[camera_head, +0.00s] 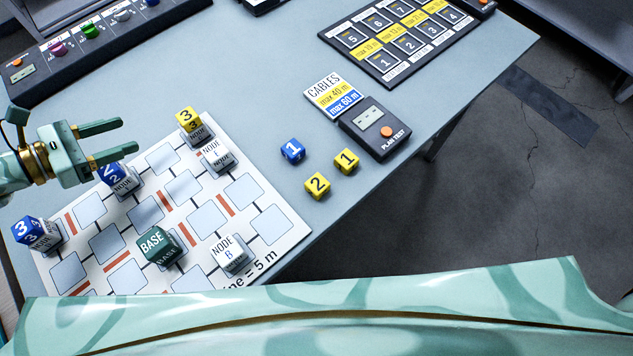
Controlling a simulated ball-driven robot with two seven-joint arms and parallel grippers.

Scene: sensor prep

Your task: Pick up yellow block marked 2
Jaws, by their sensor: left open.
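The yellow block marked 2 (317,185) lies on the bare table, right of the board. A yellow block marked 1 (346,161) is just to its upper right, and a blue block marked 1 (292,150) is to its upper left. My left gripper (121,139) is open and empty, above the board's upper left part, well left of the yellow 2. It partly covers a blue block marked 2 (112,173). My right gripper is not in view.
The white board (283,226) holds white node blocks, a green BASE block (157,244), a yellow 3 block (188,118) and a blue 3 block (27,229). A PLAN TEST box (374,133) and CABLES card (331,95) lie beyond the loose blocks. The table's middle is clear.

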